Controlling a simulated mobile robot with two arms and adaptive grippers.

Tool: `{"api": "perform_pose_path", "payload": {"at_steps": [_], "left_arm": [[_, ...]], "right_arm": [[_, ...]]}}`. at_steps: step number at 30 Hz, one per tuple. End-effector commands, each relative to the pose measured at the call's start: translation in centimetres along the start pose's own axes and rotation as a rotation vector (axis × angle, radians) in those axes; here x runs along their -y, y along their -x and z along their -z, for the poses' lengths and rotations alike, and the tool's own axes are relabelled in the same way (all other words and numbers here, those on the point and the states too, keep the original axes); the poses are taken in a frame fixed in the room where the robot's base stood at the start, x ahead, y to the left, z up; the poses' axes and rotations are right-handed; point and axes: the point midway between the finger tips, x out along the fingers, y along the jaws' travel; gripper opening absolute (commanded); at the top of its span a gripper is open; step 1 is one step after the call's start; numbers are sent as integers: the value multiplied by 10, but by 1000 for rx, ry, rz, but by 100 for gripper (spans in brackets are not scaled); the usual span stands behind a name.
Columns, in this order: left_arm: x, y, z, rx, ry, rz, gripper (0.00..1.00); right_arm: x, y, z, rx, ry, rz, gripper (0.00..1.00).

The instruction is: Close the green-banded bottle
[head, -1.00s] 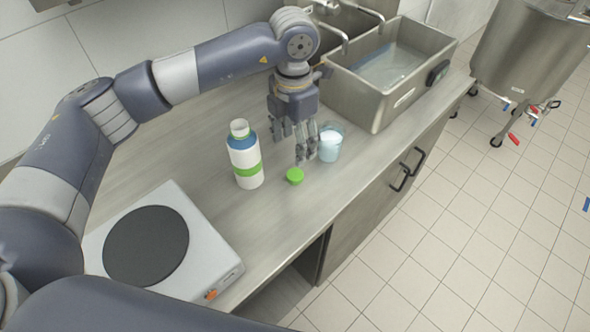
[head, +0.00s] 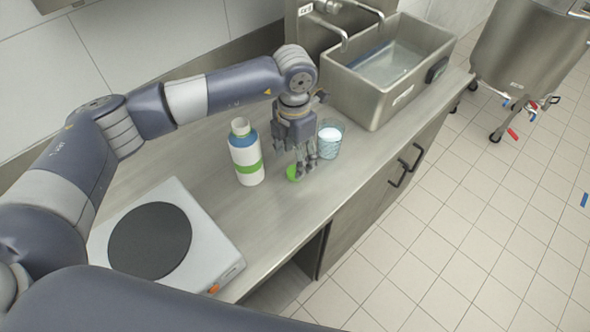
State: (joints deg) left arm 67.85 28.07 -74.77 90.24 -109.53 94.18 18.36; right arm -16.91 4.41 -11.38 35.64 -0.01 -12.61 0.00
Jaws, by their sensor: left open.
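The green-banded bottle (head: 248,164) stands upright on the counter, white with a blue shoulder and a green band. Its neck is uncapped. A green cap (head: 292,174) lies on the counter to the right of the bottle's base. My left gripper (head: 303,168) points down over the cap, with its fingers open and partly hiding it. I cannot tell whether the fingers touch the cap. My right gripper is not in view.
A clear cup (head: 330,141) with pale contents stands just right of my left gripper. A steel sink basin (head: 376,104) is behind it. A hot plate (head: 205,238) sits at the front left. The counter's front edge is close to the cap.

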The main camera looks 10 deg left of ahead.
Motion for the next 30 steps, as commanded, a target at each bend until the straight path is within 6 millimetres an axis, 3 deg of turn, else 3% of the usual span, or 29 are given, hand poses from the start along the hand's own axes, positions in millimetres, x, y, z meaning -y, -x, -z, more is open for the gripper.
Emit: {"api": "perform_pose_path", "payload": {"at_steps": [4,9,21,28,30], "left_arm": [[0,-17,-1,-5,1,3,58],[0,-41,-2,-2,0,3,58],[0,-46,-2,-1,-1,1,58],[0,-46,-2,-1,0,1,30],[0,-46,-2,-1,0,1,27]], "right_arm": [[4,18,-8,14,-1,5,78],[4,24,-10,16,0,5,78],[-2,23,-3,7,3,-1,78],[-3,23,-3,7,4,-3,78],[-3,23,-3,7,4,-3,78]]}}
